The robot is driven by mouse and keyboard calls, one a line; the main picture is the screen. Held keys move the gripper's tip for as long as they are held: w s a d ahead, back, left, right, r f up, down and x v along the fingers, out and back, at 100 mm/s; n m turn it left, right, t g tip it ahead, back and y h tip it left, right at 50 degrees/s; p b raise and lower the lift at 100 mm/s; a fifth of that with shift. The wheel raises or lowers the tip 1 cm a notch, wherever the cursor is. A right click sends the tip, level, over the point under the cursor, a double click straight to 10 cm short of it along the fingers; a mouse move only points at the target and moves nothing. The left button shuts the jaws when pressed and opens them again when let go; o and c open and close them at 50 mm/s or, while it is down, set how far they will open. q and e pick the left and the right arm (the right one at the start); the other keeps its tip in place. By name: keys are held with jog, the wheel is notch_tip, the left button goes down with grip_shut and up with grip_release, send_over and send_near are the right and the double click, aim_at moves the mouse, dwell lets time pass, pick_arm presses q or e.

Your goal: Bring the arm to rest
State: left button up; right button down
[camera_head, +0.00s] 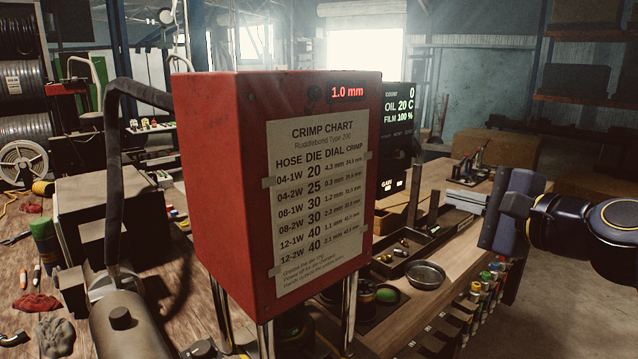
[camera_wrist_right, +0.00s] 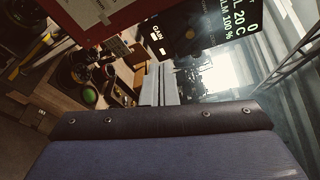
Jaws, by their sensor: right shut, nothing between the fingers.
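My right gripper (camera_head: 505,212) is at the right side of the head view, raised in the air beside the bench, to the right of the red crimper. It is shut with nothing held. In the right wrist view its dark edge and blue-grey body (camera_wrist_right: 165,150) fill the lower half. The red crimper housing (camera_head: 205,170) stands on metal legs in the middle of the head view, with a crimp chart (camera_head: 318,195) on its face and a display reading 1.0 mm. A corner of the housing shows in the right wrist view (camera_wrist_right: 85,15). My left gripper is not in view.
A black readout panel (camera_head: 398,110) stands behind the crimper. A round metal dish (camera_head: 425,274) and a tray with small fittings (camera_head: 392,258) lie on the wooden bench (camera_head: 455,252). Colored bottles (camera_head: 487,285) line the bench's right edge. Open floor lies at the right.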

jog(key=s+a+f+n+g+h, duration=0.1)
jog(key=s+a+f+n+g, duration=0.1)
jog(key=s+f+n+g, duration=0.2)
jog(key=s+a+f+n+g+h, duration=0.2)
jog(key=s+f+n+g, duration=0.3)
jog(key=s+f+n, duration=0.6)
jog(key=s+f, duration=0.4)
jog(key=f, duration=0.4)
jog(key=s+f, duration=0.5)
jog(key=f, duration=0.3)
jog(key=shift+f, duration=0.25)
